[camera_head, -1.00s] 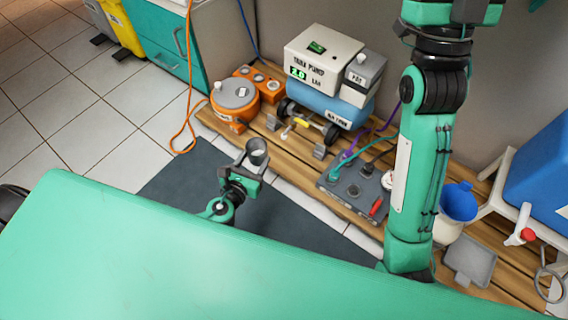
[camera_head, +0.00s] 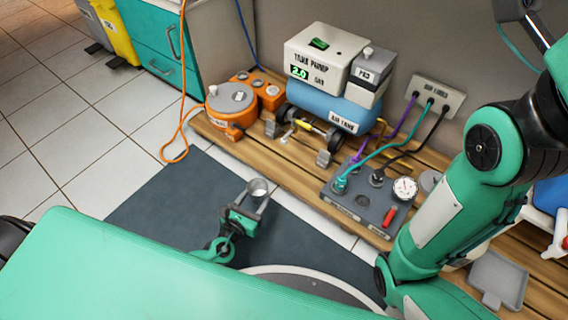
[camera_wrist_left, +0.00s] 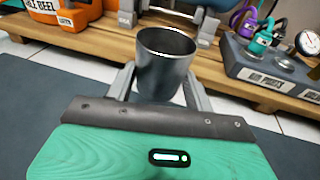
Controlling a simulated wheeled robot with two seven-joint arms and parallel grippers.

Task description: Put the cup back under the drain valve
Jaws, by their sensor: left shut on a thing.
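My left gripper (camera_head: 256,195) is shut on the metal cup (camera_head: 258,186), a small grey, open-topped cup. It holds the cup upright above the dark floor mat, in front of the wooden platform. In the left wrist view the cup (camera_wrist_left: 165,62) stands between the two grey fingers (camera_wrist_left: 160,92), and its inside looks empty. The blue air tank (camera_head: 336,104) lies on the platform behind the cup, apart from it. A small yellow fitting (camera_head: 304,124), perhaps the drain valve, shows low at the tank's front. My right gripper is not in view.
An orange canister (camera_head: 232,106) stands left of the tank. A grey hose panel with a gauge (camera_head: 366,194) is to the right. A grey tray (camera_head: 497,280) lies at far right. The dark mat (camera_head: 165,195) has free room.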

